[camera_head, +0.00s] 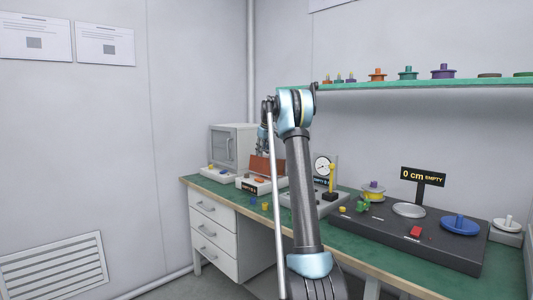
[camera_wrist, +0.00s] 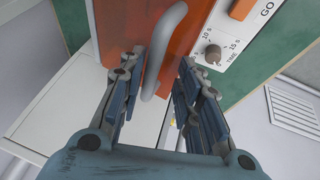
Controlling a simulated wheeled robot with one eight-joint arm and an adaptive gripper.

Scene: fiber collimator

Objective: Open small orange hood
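The small orange hood (camera_head: 268,166) stands on a white device on the bench. In the wrist view the orange hood (camera_wrist: 122,25) fills the top, with a grey curved handle (camera_wrist: 163,48) on its face. My gripper (camera_wrist: 161,72) is open, with one blue-grey finger on each side of the handle. The handle runs down between the fingers, and I see a gap on both sides. The hood appears closed. In the head view my gripper (camera_head: 263,145) is small and partly hidden by my arm.
The white device panel (camera_wrist: 222,42) has a timer knob and an orange GO button. A dark spool station (camera_head: 455,250) is on the right of the green bench, below a green shelf (camera_head: 420,84).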

